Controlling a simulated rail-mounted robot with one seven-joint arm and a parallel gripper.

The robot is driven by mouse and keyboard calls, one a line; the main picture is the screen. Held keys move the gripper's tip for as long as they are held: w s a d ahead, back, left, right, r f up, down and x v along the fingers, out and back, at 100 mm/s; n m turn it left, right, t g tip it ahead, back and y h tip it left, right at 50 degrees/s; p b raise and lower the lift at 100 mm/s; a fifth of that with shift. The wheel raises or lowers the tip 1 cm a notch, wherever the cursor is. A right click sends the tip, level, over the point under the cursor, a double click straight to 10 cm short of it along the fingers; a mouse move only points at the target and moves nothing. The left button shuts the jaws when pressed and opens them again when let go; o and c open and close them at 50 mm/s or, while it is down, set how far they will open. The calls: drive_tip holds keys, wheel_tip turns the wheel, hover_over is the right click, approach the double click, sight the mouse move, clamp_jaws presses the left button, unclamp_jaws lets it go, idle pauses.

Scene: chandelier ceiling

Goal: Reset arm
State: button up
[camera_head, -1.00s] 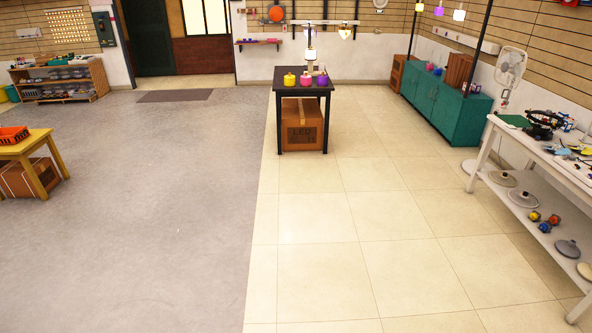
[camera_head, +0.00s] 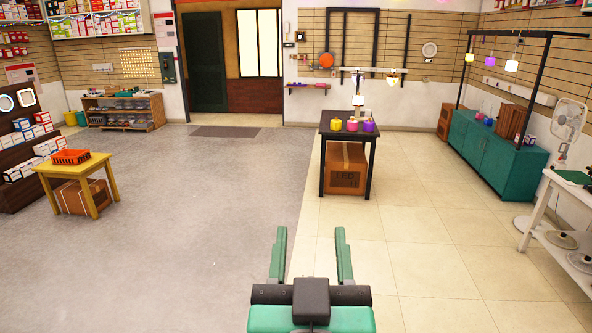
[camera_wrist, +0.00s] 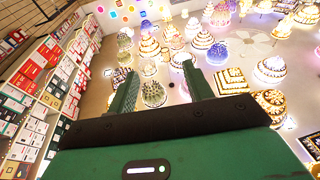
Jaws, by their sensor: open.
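My gripper (camera_head: 311,255) shows at the bottom centre of the head view, with two green fingers spread apart and nothing between them. It is above the floor and well short of the black table. In the wrist view my gripper (camera_wrist: 158,88) also has its fingers apart and empty. That view faces many lit chandeliers (camera_wrist: 205,45) on the ceiling.
A black table (camera_head: 348,128) holds yellow, pink and purple items, with a cardboard box (camera_head: 345,168) beneath. A yellow table (camera_head: 75,168) with an orange basket (camera_head: 71,157) stands left. A teal cabinet (camera_head: 490,155) and a white table (camera_head: 545,205) stand right. The grey floor (camera_head: 200,220) is clear.

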drive_tip(key=s+a+r+t, duration=0.2)
drive_tip(key=s+r+t, duration=0.2)
drive_tip(key=s+r, duration=0.6)
wheel_tip(320, 180, up, 26)
drive_tip(key=s+y+p, duration=0.1)
drive_tip(key=p, duration=2.5)
drive_tip(key=shift+f, duration=0.2)
